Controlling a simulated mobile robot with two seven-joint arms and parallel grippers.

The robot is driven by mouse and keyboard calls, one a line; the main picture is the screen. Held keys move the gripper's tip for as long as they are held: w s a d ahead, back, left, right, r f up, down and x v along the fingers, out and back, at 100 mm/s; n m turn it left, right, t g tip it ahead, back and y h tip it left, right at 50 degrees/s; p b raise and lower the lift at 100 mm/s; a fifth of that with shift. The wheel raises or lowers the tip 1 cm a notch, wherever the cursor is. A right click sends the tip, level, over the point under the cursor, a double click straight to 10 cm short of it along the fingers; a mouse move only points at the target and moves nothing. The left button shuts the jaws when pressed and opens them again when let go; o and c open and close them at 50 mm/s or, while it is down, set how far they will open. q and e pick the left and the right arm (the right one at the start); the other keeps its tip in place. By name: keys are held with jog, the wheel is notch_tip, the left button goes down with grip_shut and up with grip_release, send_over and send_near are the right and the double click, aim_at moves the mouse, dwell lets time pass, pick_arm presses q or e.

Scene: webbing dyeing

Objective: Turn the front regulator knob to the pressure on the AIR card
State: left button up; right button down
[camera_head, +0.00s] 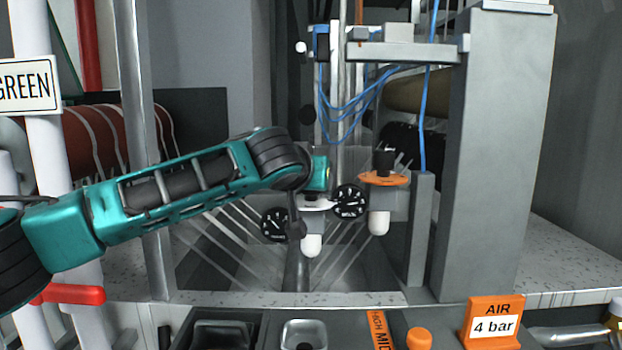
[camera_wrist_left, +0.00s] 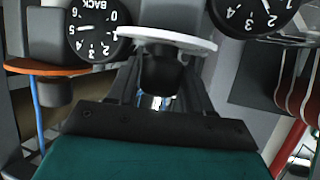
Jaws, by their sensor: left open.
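The front regulator has a white disc (camera_head: 315,203) and a white bowl (camera_head: 311,245). Its round black gauge (camera_head: 274,224) is to the left. In the left wrist view, which is upside down, its black knob (camera_wrist_left: 163,74) sits against the white disc (camera_wrist_left: 165,39); its gauge (camera_wrist_left: 253,14) is cut off by the edge. My left gripper (camera_head: 318,177) is open, its fingers on either side of the knob; contact cannot be told. The back regulator has an orange disc (camera_head: 384,178) and a gauge marked BACK (camera_wrist_left: 95,28). The orange AIR card (camera_head: 493,325) reads 4 bar. My right gripper is out of view.
A grey pillar (camera_head: 497,150) rises right of the regulators. Blue hoses (camera_head: 345,112) hang above them. A speckled ledge (camera_head: 240,299) runs in front. A GREEN sign (camera_head: 25,85) is at left, and an orange knob (camera_head: 418,339) is at the bottom.

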pick_arm(q)
jog(key=c, duration=0.7)
jog(key=shift+m+h, duration=0.3)
jog(key=shift+h, duration=0.1)
jog(key=shift+m+g+h, duration=0.5)
jog(key=shift+m+h, duration=0.4)
jog(key=m+g+h, duration=0.2)
jog(key=m+h, duration=0.1)
jog(key=h, duration=0.1)
jog(key=shift+m+g, duration=0.4)
jog(key=shift+m+g+h, duration=1.4)
jog(key=shift+m+g, duration=1.1)
jog(key=shift+m, duration=0.1)
jog(key=shift+m+g, duration=0.3)
jog(key=shift+g, duration=0.1)
